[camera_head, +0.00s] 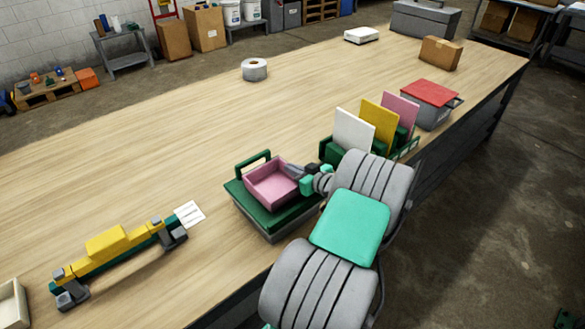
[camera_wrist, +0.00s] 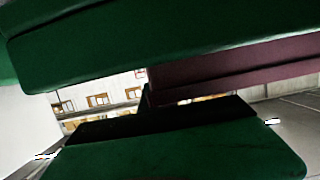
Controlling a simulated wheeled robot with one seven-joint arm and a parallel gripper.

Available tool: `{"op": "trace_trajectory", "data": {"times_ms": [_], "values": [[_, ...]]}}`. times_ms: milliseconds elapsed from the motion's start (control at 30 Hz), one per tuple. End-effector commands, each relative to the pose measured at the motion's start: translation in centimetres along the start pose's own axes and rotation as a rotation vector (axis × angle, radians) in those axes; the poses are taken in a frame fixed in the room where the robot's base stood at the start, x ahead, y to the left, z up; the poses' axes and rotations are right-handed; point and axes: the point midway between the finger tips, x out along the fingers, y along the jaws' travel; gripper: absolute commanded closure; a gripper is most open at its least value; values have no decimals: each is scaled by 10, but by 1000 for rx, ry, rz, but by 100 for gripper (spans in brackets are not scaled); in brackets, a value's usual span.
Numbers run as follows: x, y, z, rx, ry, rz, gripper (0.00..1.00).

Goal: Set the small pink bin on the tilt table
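The small pink bin (camera_head: 272,185) is an open square tray on the tilt table in the head view. It seems to rest on the green top, but I cannot tell whether its whole base touches. The tilt table (camera_head: 272,222) has a dark green plate, a raised green rail at its far left and a grey base. My gripper (camera_head: 293,171) is at the bin's right rim, its fingers partly hidden by my arm. The wrist view shows a dark pink wall (camera_wrist: 235,75) between dark green surfaces close to the camera. Whether the fingers are open or shut does not show clearly.
To the right stand white, yellow and pink panels (camera_head: 377,125) in a green rack and a grey bin with a red lid (camera_head: 430,92). A yellow and green tool (camera_head: 112,245) and a white card (camera_head: 189,214) lie left. A tape roll (camera_head: 254,70) stands behind; bench between is clear.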

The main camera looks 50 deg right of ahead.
Motion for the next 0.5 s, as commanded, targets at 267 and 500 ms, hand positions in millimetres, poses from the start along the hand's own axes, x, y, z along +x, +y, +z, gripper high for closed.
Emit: {"op": "trace_trajectory", "data": {"times_ms": [267, 500], "values": [[1, 0, 3, 1, 0, 0, 90], [1, 0, 3, 1, 0, 0, 75]]}}
